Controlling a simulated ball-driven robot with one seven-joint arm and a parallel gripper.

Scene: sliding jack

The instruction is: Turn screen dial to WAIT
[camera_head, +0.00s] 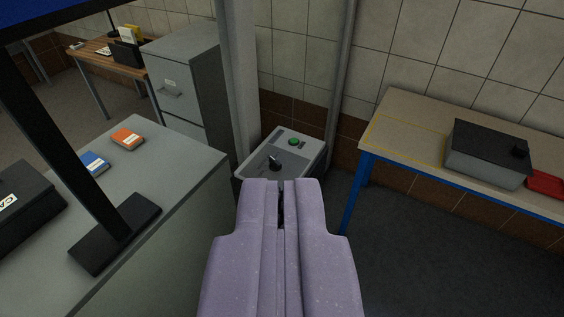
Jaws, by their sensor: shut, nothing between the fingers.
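The screen dial (274,162) is a small black knob with a light pointer mark on a grey control box (311,150) in the middle of the view. A green button (293,142) sits behind it on the same box. The lettering around the dial is too small to read. My gripper (281,184) is pale purple and points toward the box. Its fingers are shut and empty. In the picture its tips lie just below the dial and hide the near part of the box. I see no contact with the dial.
A grey counter (185,165) on the left bears a black screen stand (115,235), an orange box (128,137) and a blue box (94,162). A blue-legged table (400,130) with a grey-black case (488,155) stands right. A pole (238,75) rises behind the control box. Floor shows between box and table.

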